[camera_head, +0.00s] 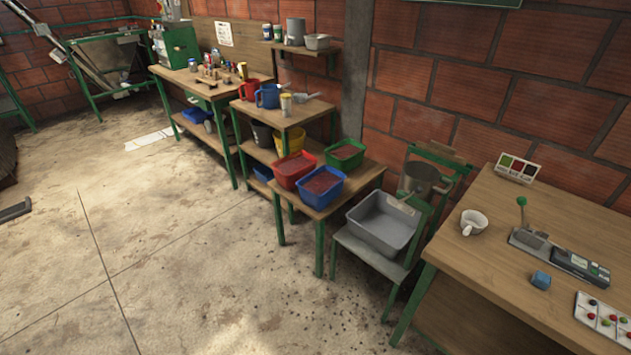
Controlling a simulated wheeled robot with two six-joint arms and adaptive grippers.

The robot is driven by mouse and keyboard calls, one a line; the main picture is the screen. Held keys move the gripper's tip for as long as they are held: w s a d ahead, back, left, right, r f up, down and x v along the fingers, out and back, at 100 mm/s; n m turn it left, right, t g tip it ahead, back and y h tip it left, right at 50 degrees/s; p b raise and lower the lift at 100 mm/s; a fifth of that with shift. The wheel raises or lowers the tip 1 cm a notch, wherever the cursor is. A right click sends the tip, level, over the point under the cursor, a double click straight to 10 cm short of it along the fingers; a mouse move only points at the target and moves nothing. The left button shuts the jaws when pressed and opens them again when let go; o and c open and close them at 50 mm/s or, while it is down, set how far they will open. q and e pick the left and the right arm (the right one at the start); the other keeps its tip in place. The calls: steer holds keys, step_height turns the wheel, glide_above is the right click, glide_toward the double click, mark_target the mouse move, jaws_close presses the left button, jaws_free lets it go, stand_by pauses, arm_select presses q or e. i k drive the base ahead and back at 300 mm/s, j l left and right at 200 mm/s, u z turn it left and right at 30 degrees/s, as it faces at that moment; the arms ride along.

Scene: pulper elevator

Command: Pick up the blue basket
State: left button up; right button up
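The blue basket (319,201) stands upright on the front part of a low wooden table (362,180), filled with reddish-brown material. A red basket (284,180) with similar contents is close on its left, and a green basket (345,162) is behind it to the right.
A grey tub (386,229) sits on a green-framed chair right of the low table. A wooden desk (470,255) with a white cup (473,221) fills the right. Shelves with jugs stand behind.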

mark_target(321, 187)
steer(key=i+j+z, duration=0.45)
steer(key=i+j, duration=0.35)
steer(key=i, duration=0.1)
